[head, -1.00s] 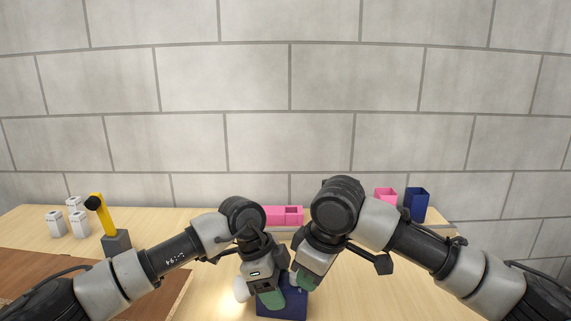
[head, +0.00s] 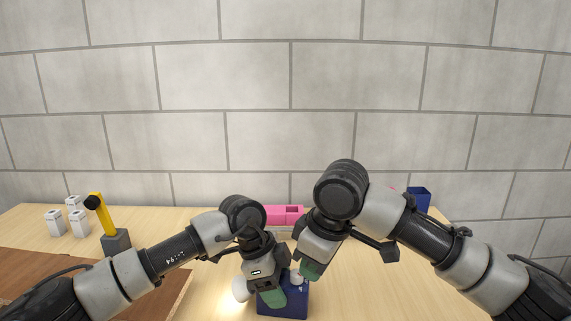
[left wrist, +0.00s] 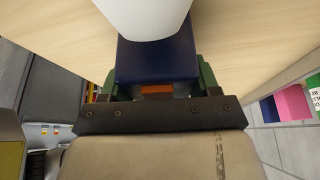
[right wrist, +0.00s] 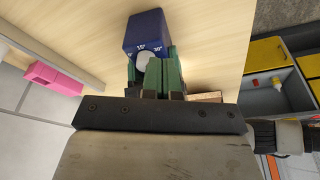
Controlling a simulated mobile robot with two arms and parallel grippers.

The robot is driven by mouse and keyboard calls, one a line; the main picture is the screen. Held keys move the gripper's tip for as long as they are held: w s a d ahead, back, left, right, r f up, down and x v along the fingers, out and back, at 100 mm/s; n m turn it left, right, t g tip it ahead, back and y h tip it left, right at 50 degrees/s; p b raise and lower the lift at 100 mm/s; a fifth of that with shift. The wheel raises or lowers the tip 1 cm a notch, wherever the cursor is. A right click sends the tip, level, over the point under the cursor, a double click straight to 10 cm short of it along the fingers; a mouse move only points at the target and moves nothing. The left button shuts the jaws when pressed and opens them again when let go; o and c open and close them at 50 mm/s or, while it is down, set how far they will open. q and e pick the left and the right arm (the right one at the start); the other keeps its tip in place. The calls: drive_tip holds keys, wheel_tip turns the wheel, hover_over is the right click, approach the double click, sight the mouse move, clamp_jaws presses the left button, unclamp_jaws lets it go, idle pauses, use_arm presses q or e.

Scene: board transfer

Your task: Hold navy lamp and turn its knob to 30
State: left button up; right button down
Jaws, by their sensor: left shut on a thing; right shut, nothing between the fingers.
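The navy lamp (head: 292,307) stands on the table at the bottom centre of the head view, with its white shade (head: 240,289) to the left. My left gripper (head: 272,298) is shut on its navy body, with green fingers on both sides of it in the left wrist view (left wrist: 155,70). My right gripper (head: 311,272) is shut and empty. In the right wrist view its closed fingers (right wrist: 169,65) are beside the knob; I cannot tell whether they touch it.
A yellow lamp (head: 107,215) on a grey base and several white boxes (head: 78,223) stand at the left, near a brown mat (head: 35,265). A pink tray (head: 281,214) lies at the back centre. A navy bin (head: 418,199) stands back right. The table's right side looks clear.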

use_arm(q)
drive_tip(key=shift+f, duration=0.1)
use_arm(e)
drive_tip(key=v, duration=0.2)
drive_tip(key=shift+w+a+r, duration=0.1)
drive_tip(key=shift+a+r, duration=0.05)
drive_tip(key=shift+r, duration=0.3)
use_arm(q)
drive_tip(key=shift+s, duration=0.1)
use_arm(e)
drive_tip(key=shift+w, duration=0.1)
